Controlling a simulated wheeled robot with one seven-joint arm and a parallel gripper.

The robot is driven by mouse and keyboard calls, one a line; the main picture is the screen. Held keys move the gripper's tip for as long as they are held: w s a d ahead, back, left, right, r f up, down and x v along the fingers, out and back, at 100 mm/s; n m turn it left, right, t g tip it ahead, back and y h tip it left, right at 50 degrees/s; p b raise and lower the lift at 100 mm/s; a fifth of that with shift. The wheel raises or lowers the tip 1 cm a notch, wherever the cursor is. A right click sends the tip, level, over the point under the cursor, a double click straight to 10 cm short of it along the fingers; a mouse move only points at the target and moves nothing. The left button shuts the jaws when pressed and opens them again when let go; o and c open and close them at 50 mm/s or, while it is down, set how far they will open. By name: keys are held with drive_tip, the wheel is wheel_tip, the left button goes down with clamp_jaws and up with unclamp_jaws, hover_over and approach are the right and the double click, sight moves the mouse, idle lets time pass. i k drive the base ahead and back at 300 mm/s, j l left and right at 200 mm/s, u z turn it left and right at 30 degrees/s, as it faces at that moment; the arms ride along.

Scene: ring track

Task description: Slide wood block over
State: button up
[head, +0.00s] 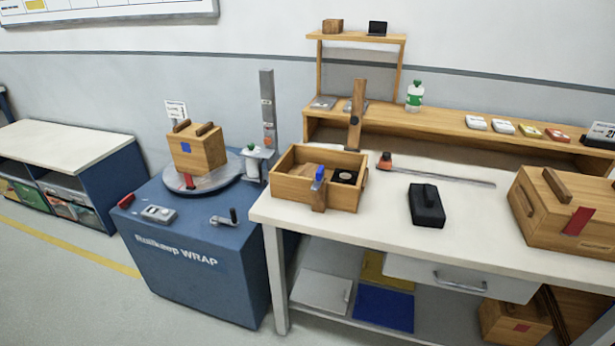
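Several wooden things could be the wood block, and I cannot tell which one is meant. A wooden block (197,150) with two dark bars on top and a blue patch sits on a round grey turntable (222,180) on the blue cabinet. An open wooden tray (285,188) stands at the left end of the white table, with a blue-tipped upright piece (319,185) at its front. An upright wooden post (356,118) rises at the tray's back. A larger wooden box (565,215) with a red patch stands at the table's right end. My gripper is not in view.
The white table (455,240) also holds a black block (426,205) and a long thin rod (440,175) with an orange end. A wooden shelf (450,125) at the back bears a green-labelled bottle (415,97) and small packs. Clear tabletop lies around the black block.

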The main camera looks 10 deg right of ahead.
sight(309, 170)
drive_tip(key=i+u, duration=0.45)
drive_tip(key=i, duration=1.1)
drive_tip(key=j, duration=0.1)
